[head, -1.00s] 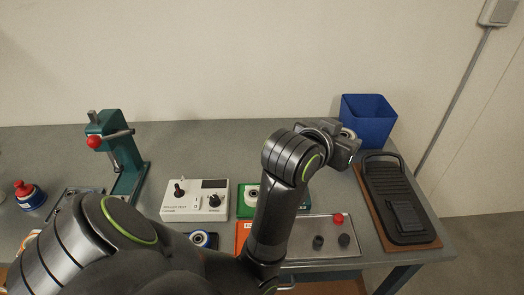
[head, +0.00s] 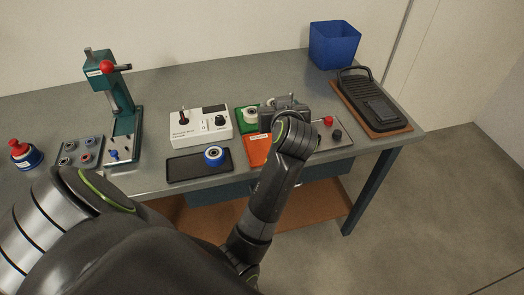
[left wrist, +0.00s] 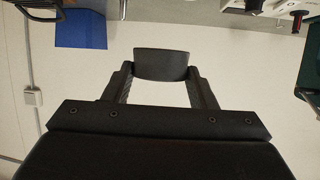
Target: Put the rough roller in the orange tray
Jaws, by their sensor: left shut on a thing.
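My left gripper (head: 288,105) is above the trays at the middle right of the table, seen from behind. In the left wrist view the left gripper (left wrist: 162,88) is shut on a dark, curved piece, the rough roller (left wrist: 160,64), held between its two fingers. The gripper hides most of the roller in the head view. The orange tray (head: 257,151) lies just left of and below the gripper in the picture. It is partly covered by my arm, and the part in sight is empty. My right gripper is not in view.
A green tray (head: 240,125) with a pale roller (head: 250,114) lies behind the orange tray. A blue roller (head: 214,156) stands on a black mat (head: 185,167). A tester box (head: 200,128), a green press (head: 119,95), a metal tray (head: 340,140) and a blue bin (head: 334,46) stand around.

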